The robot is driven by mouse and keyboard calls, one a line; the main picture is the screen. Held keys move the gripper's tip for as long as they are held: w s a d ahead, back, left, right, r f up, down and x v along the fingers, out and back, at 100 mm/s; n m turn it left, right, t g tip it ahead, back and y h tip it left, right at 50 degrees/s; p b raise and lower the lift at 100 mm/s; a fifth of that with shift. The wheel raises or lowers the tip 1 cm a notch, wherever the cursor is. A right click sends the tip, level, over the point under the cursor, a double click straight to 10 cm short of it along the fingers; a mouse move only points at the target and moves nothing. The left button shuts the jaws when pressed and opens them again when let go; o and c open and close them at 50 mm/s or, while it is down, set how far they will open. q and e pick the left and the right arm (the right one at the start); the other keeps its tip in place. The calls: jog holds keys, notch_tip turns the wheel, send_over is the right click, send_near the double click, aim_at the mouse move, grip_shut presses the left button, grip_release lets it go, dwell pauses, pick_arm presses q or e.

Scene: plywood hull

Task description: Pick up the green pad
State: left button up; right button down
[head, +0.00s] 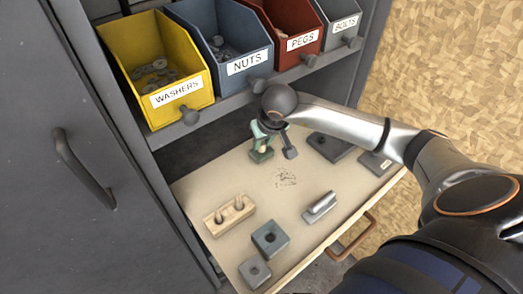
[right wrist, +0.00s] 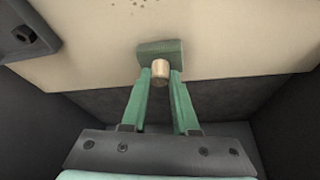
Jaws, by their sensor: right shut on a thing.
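The green pad (head: 261,156) is a small block with a pale wooden knob, at the back of the open drawer. It also shows in the right wrist view (right wrist: 162,47), with its knob between the green fingers. My right gripper (head: 258,141) reaches down from above and is shut on the knob (right wrist: 160,72). I cannot tell whether the pad touches the drawer floor. My left gripper is not in view.
The drawer (head: 200,190) also holds a dark upright piece (head: 289,144) close beside the gripper, a wooden block with pegs (head: 229,215), a holed grey block (head: 270,239) and a metal bar (head: 319,206). Labelled bins, including the yellow washers bin (head: 180,98), stand on the shelf above.

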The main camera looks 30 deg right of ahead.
jog(key=shift+r, duration=0.1)
jog(key=shift+s+r, duration=0.4)
jog(key=shift+r, duration=0.05)
jog(key=s+a+r, duration=0.1)
jog(key=s+r, duration=0.2)
jog(key=s, duration=0.3)
jog(key=s+a+r, duration=0.1)
jog(key=s+r, duration=0.3)
jog(key=s, duration=0.3)
jog(key=shift+a+p, duration=0.3)
jog(key=shift+p, duration=0.15)
jog(key=c, duration=1.2)
grip_release()
grip_shut()
